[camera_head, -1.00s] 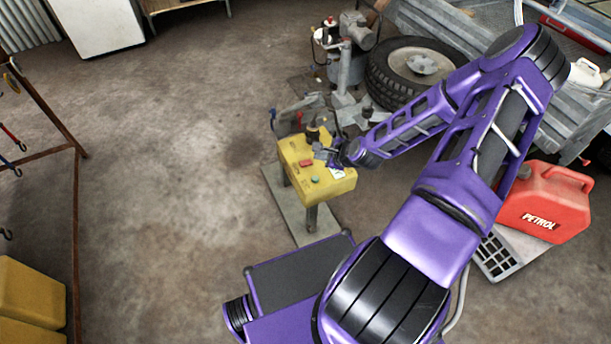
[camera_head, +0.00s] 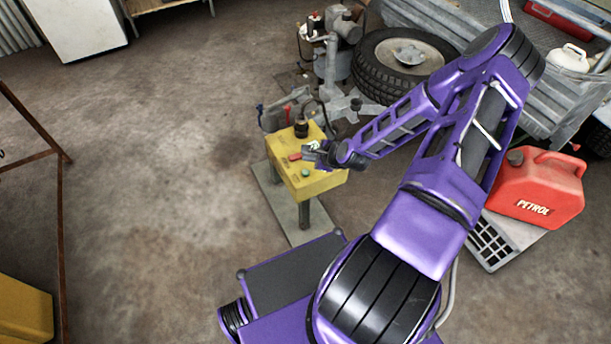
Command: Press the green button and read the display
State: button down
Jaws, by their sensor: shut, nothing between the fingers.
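A yellow control box (camera_head: 325,182) stands on a post over a flat grey base plate (camera_head: 268,190). The green button (camera_head: 306,172) is on its top near the front edge. A red button or switch (camera_head: 295,156) sits behind it to the left, and a black knob (camera_head: 301,130) is at the back. My gripper (camera_head: 308,153) is shut and empty. It is over the box top, just behind the green button and beside the red one, and looks apart from the green button. Whether it touches the box I cannot tell. A display is not readable; my gripper covers part of the top.
A red petrol can (camera_head: 540,185) stands at the right, close to my arm. A tyre (camera_head: 375,72), a compressor-like machine (camera_head: 335,45) and a metal trailer (camera_head: 560,90) are behind. A rusty frame (camera_head: 62,230) and a yellow container (camera_head: 22,310) stand left. The left-middle floor is clear.

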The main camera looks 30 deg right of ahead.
aim_at(309, 175)
jog(key=shift+f+b, duration=1.05)
jog(key=shift+f, duration=0.95)
dwell(0.3)
jog(key=shift+f+b, duration=0.35)
jog(key=shift+f, duration=0.1)
jog(key=shift+f+b, duration=0.35)
jog(key=shift+f, duration=0.05)
dwell(0.6)
jog(key=shift+r, duration=0.1)
jog(key=shift+r+p, duration=0.7)
jog(key=shift+r, duration=0.1)
jog(key=shift+r+p, duration=1.85)
jog(key=shift+r, duration=0.6)
